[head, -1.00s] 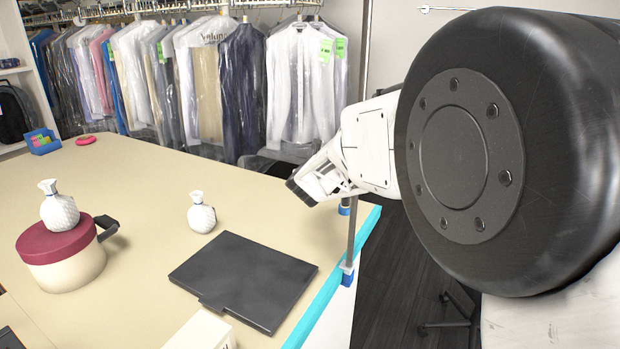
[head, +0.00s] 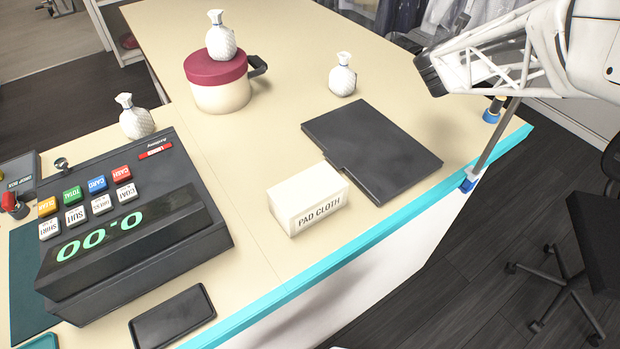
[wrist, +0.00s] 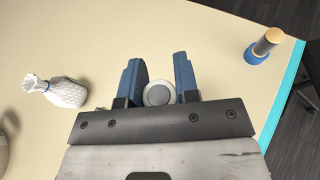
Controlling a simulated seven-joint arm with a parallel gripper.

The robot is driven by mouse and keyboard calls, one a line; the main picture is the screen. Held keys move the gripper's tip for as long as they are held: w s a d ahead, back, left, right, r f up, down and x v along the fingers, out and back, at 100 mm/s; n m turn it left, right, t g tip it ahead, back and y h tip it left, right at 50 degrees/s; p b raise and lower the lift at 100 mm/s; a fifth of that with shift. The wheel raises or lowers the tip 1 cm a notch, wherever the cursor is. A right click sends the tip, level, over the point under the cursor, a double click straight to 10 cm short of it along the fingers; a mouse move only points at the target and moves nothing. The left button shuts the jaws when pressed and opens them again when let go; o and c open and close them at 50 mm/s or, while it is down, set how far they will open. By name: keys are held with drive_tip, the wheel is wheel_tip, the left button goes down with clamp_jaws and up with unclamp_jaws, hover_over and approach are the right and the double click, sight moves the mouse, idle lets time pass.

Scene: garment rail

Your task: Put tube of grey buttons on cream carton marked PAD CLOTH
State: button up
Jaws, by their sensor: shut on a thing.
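The cream carton marked PAD CLOTH (head: 294,198) stands at the table's front edge, lettering facing the edge, its top bare. My gripper (head: 432,76) is at the upper right of the head view, above the table's far right part, well apart from the carton. In the wrist view, the blue fingers of my gripper (wrist: 158,88) are shut on a round grey end with a pale rim, apparently the tube of grey buttons (wrist: 157,95) seen end-on. The tube's side is hidden there, and I cannot make the tube out in the head view. The carton is outside the wrist view.
A black flat slab (head: 372,150) lies just behind the carton.

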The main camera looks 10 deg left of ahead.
drive_tip(key=s+a+r+n+y, duration=0.2)
drive_tip(key=s+a, duration=0.6)
drive_tip(key=s, duration=0.4)
drive_tip(key=s+a+r+n+y, duration=0.2)
drive_tip(key=s+a+r, duration=0.1)
drive_tip(key=s+a, duration=0.7)
drive_tip(key=s+f+n+y, duration=0.1)
drive_tip(key=s+f+y, duration=0.1)
drive_tip(key=s, duration=1.1)
drive_tip(key=s+f+n+g+y, duration=0.1)
drive_tip(key=s+f, duration=0.3)
drive_tip(key=s, duration=0.9)
drive_tip(key=shift+s+n+y, duration=0.2)
drive_tip(key=shift+n+y, duration=0.6)
drive_tip(key=shift+y, duration=0.1)
drive_tip(key=shift+w+a, duration=0.15)
hover_over(306, 181)
drive_tip(key=shift+s+f, duration=0.25)
drive_tip(key=shift+f, duration=0.4)
drive_tip(key=shift+w, duration=0.3)
drive_tip(key=shift+f, duration=1.8)
